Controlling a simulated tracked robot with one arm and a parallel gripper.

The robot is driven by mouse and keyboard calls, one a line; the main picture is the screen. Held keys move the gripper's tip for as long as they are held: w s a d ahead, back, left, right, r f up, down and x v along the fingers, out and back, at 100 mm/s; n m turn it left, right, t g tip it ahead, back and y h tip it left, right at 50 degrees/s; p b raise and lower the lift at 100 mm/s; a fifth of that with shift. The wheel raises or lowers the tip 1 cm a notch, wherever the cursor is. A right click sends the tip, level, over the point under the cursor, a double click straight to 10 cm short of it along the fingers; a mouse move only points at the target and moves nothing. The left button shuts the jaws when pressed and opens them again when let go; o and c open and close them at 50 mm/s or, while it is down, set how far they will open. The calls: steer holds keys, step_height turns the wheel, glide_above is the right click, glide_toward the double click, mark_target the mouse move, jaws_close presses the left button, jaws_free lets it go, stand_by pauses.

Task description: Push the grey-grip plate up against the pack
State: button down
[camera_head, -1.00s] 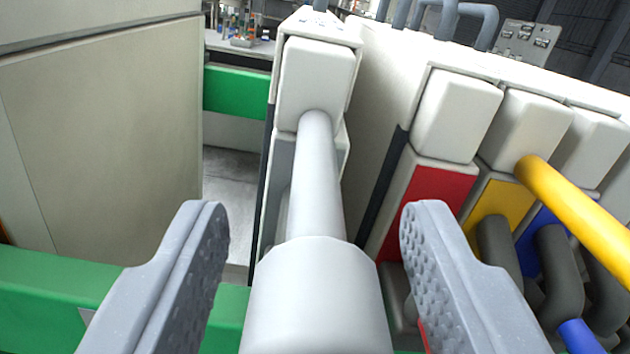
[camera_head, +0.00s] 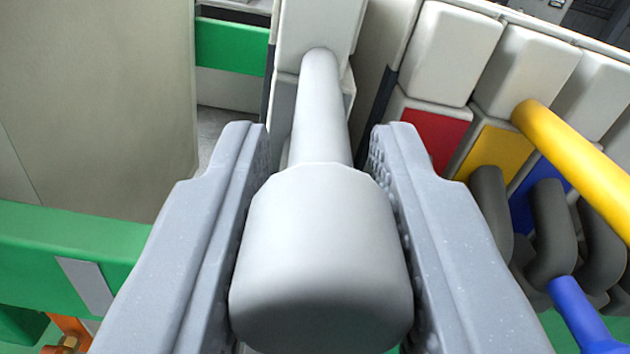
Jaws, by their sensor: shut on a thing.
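The grey-grip plate (camera_head: 315,28) stands upright ahead of me, a narrow off-white plate with a grey lower front. Its grey grip (camera_head: 320,240) sticks out toward me as a rod with a thick round end. My gripper (camera_head: 320,150) is shut on the thick end of this grip, one finger on each side. The pack (camera_head: 452,55) is the row of off-white plates to the right, with red, yellow and blue fronts. A narrow gap shows between the grey-grip plate and the pack's nearest plate, the red-fronted one. The plate's lower part is hidden behind the grip and fingers.
A yellow rod (camera_head: 575,160) sticks out from the pack on the right. Dark bent pipes (camera_head: 548,220) and a blue pipe end (camera_head: 585,315) lie below it. A green rail (camera_head: 70,245) runs at lower left. A large beige block (camera_head: 100,110) stands at left, with open space before the plate.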

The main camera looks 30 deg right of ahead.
steer(key=shift+s+d, duration=0.15)
steer(key=shift+d, duration=0.4)
steer(key=shift+s+d, duration=0.15)
steer(key=shift+d, duration=0.35)
steer(key=c, duration=1.2)
jaws_free()
steer(key=shift+d, duration=0.15)
steer(key=shift+o, duration=0.2)
steer(key=shift+a, duration=0.2)
steer(key=shift+s, duration=0.1)
steer(key=v, duration=1.3)
steer(key=shift+s, duration=0.35)
